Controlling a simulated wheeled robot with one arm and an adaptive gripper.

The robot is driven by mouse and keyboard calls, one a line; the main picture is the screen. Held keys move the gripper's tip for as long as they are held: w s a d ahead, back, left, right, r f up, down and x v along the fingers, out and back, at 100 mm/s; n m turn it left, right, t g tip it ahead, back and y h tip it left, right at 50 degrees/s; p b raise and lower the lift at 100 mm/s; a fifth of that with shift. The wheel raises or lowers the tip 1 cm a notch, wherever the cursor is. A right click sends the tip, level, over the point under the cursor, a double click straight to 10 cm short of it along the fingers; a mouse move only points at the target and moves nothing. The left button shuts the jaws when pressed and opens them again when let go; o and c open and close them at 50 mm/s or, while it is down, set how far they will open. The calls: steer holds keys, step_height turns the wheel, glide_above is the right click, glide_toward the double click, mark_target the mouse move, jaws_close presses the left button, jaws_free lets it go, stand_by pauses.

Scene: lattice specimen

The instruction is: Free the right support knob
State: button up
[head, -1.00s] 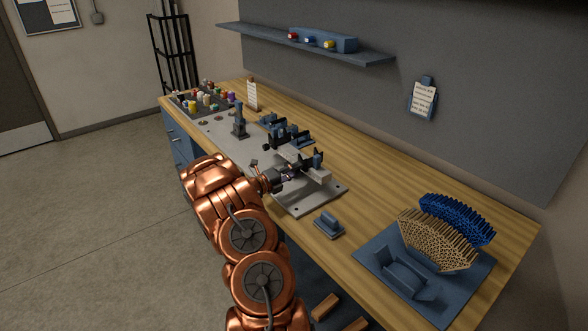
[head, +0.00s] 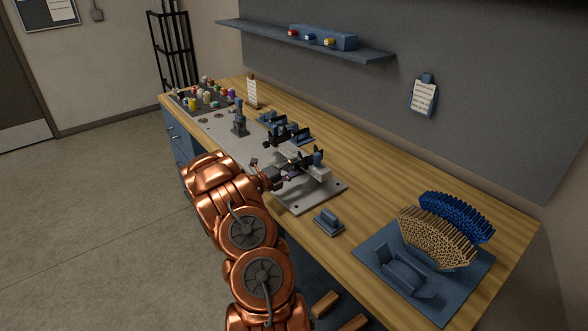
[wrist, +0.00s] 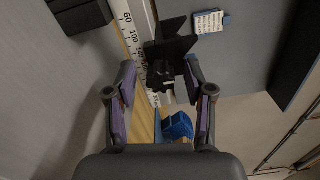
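My gripper (head: 294,170) reaches over the grey base plate (head: 327,192) of the specimen fixture on the bench. In the wrist view its two purple-padded fingers (wrist: 160,70) stand apart. A dark knob-like part (wrist: 163,80) shows between the fingertips, with gaps visible on both sides. I cannot tell how deep it lies between them, or whether it is the right support knob. A dark upright support (head: 318,160) of the fixture stands just beyond the gripper in the head view. My gripper and arm hide part of the fixture.
A small blue block (head: 328,222) lies near the bench's front edge. A blue tray (head: 462,288) with tan and blue lattice pieces fills the right end. More blue fixtures (head: 287,134) stand behind the gripper. A ruler scale (wrist: 130,35) runs close by in the wrist view.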

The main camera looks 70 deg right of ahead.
steer(key=v, duration=1.2)
stand_by(0.3)
